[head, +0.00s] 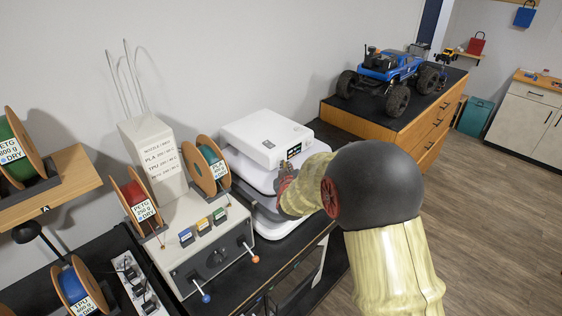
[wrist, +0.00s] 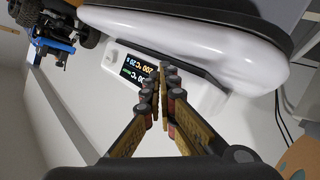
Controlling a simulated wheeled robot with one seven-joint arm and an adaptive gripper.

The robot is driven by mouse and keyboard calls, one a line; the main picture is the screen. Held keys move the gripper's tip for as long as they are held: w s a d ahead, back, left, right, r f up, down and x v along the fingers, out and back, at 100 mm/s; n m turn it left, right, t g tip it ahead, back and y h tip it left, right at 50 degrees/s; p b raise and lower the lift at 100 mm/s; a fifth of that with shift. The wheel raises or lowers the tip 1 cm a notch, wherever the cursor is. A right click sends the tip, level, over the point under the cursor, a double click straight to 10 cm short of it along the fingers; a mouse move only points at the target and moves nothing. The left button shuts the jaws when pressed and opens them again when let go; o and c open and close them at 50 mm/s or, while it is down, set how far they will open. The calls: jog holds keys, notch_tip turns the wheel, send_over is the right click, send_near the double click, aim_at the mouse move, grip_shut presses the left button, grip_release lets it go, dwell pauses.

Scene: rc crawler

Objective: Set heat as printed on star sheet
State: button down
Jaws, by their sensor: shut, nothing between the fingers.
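The white machine (head: 262,138) stands on the black bench in the head view. Its small dark display (head: 293,151) faces my gripper. In the wrist view the display (wrist: 143,71) is tilted and shows coloured °C readings; one looks like 200, the rest I cannot read surely. My gripper (head: 287,172) is empty, its fingers close together. In the wrist view the gripper (wrist: 163,82) has its fingertips just by the display's edge; I cannot tell whether they touch. A printed panel (head: 162,160) on the upright beige box lists nozzle/bed values. I make out no star.
A beige unit (head: 213,243) with levers stands left of the machine. Spools stand around it: red PETG (head: 135,200), PLA (head: 205,165), green PETG (head: 22,150), blue TPU (head: 72,285). A blue crawler (head: 385,68) sits on the wooden drawer cabinet at right. Open floor lies at right.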

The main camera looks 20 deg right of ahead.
jog(key=shift+w+a, duration=0.15)
jog(key=shift+w, duration=0.2)
dwell(0.5)
jog(key=shift+s+d+b, duration=0.3)
jog(key=shift+s, duration=0.5)
jog(key=s, duration=0.1)
jog(key=s+d+b, duration=0.1)
jog(key=s, duration=0.2)
jog(key=shift+s+d, duration=0.35)
dwell(0.8)
